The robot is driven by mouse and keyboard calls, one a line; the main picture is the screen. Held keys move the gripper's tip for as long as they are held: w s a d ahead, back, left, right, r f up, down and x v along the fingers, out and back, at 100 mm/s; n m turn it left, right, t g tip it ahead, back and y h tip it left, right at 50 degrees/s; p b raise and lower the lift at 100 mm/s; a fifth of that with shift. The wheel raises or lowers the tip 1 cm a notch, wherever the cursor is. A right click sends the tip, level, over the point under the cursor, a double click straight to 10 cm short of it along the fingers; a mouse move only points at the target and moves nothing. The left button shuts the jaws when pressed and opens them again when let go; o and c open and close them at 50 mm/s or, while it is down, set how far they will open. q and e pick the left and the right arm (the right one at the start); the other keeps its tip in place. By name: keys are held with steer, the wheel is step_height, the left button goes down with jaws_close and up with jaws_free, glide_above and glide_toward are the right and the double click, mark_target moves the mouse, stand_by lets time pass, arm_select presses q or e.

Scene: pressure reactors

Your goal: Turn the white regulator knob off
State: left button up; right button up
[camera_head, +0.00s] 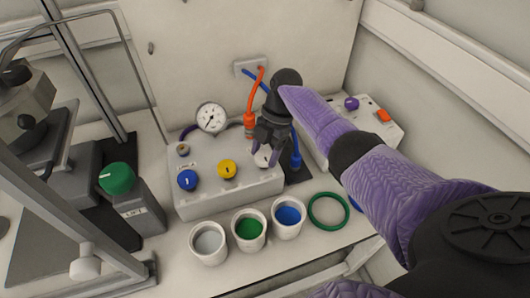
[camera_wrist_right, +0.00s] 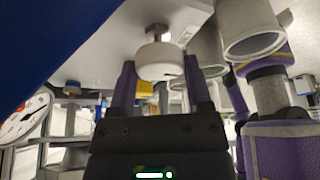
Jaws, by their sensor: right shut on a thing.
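The white regulator knob (camera_head: 263,157) is on the front right of the white regulator box (camera_head: 230,190), partly hidden by my right gripper. My right gripper (camera_head: 266,155) reaches down to it from above right. In the right wrist view, the round white knob (camera_wrist_right: 160,62) sits between the two purple fingers of my right gripper (camera_wrist_right: 160,80), which are shut on it. A blue knob (camera_head: 187,180) and a yellow knob (camera_head: 227,169) are on the same box to its left. My left gripper is not in view.
A pressure gauge (camera_head: 211,117) stands behind the box, with a red-orange hose (camera_head: 252,100) close to my gripper. Cups with green (camera_head: 249,229) and blue contents and a green ring (camera_head: 328,210) lie in front.

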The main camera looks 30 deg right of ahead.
stand_by(0.3)
steer(key=o, duration=1.3)
steer(key=p+v, duration=0.1)
steer(key=v, duration=0.9)
steer(key=shift+f, duration=0.1)
